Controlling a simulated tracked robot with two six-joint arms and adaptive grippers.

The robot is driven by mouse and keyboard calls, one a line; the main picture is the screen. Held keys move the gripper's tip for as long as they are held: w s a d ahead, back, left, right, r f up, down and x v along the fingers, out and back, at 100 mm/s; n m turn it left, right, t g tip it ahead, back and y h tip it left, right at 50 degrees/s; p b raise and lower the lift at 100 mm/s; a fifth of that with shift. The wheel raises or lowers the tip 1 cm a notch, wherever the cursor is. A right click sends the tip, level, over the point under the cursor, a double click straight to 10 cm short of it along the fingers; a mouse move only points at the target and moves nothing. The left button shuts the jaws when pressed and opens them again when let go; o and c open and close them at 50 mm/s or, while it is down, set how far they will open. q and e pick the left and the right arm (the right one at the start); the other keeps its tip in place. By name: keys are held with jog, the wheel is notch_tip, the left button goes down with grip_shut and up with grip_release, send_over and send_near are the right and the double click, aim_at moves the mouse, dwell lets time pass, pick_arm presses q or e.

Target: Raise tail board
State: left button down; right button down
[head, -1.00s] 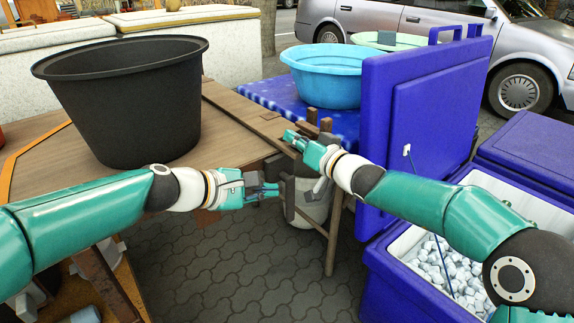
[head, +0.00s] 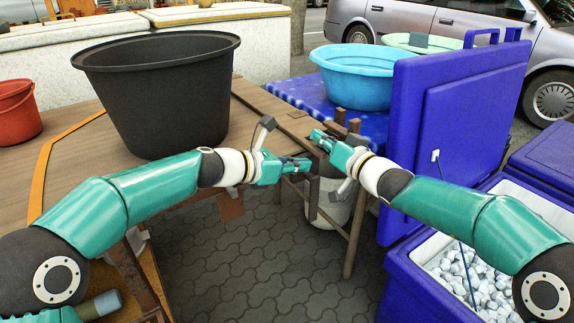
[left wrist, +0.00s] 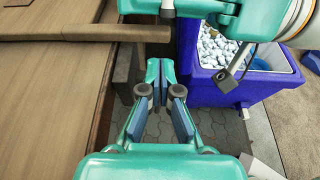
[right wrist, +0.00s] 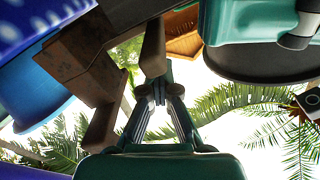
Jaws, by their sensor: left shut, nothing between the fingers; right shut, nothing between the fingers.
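A flat wooden board (head: 268,104), apparently the tail board, lies roughly level along the right end of the wooden table top. A wooden edge piece also shows in the left wrist view (left wrist: 85,34). My left gripper (head: 303,164) is shut and empty just below the board's near corner. My right gripper (head: 318,135) is shut and empty beside that corner, close to upright wooden posts (head: 345,128). In the right wrist view a wooden bar end (right wrist: 152,50) is right at its fingertips; I cannot tell whether they touch. The board's underside is mostly hidden.
A large black tub (head: 160,95) stands on the table (head: 90,140), with a red bucket (head: 17,112) at left. A blue cooler lid (head: 455,120) stands upright at right, above an open cooler of ice (head: 465,275). A light blue basin (head: 362,75) is behind.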

pick_arm(q)
jog(key=shift+x, duration=1.95)
jog(key=shift+r, duration=0.85)
pick_arm(e)
jog(key=c, duration=1.1)
grip_release()
